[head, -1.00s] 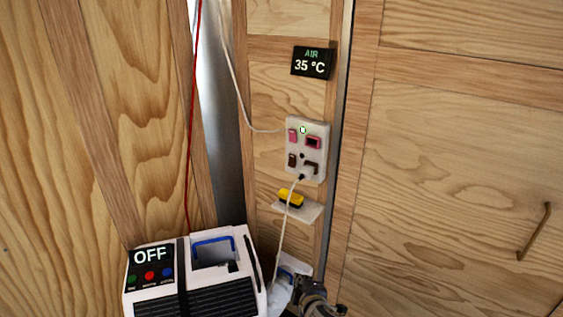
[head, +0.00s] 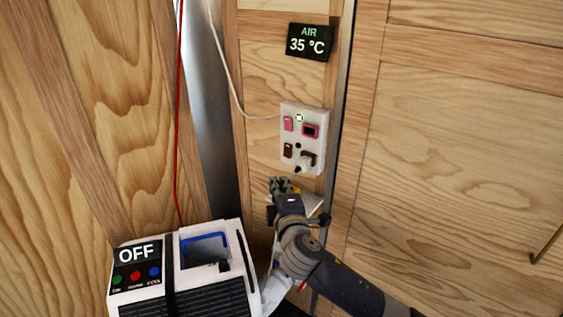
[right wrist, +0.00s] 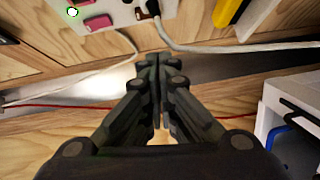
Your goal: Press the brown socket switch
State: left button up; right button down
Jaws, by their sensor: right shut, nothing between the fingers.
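The brown socket switch (head: 288,150) is on the lower left of a white wall panel (head: 284,133). A brown socket (head: 308,157) with a white plug (head: 303,166) is to its right. My right gripper (head: 281,183) is shut and empty, a little below the panel and apart from it. In the right wrist view the shut fingertips (right wrist: 157,57) point up toward the panel (right wrist: 122,12), and the brown switch (right wrist: 141,13) shows near the top edge. My left gripper is out of view.
A pink switch (head: 288,123) and a pink socket (head: 310,131) sit above the brown ones. A white machine reading OFF (head: 207,295) stands lower left. A yellow object (right wrist: 228,12) and the plug's cord (right wrist: 215,47) are near the gripper. A thin red line (head: 177,120) hangs at left.

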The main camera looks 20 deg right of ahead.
send_near(287, 151)
jog(key=w+a+f, duration=0.1)
jog(key=w+a, duration=0.3)
jog(key=a, duration=0.1)
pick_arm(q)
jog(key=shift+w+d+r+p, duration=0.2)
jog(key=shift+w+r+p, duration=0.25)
pick_arm(e)
jog(key=w+d, duration=0.1)
jog(key=w+d+f, duration=0.1)
jog(key=d, duration=0.1)
jog(key=shift+w+d, duration=0.25)
jog(key=shift+w, duration=0.1)
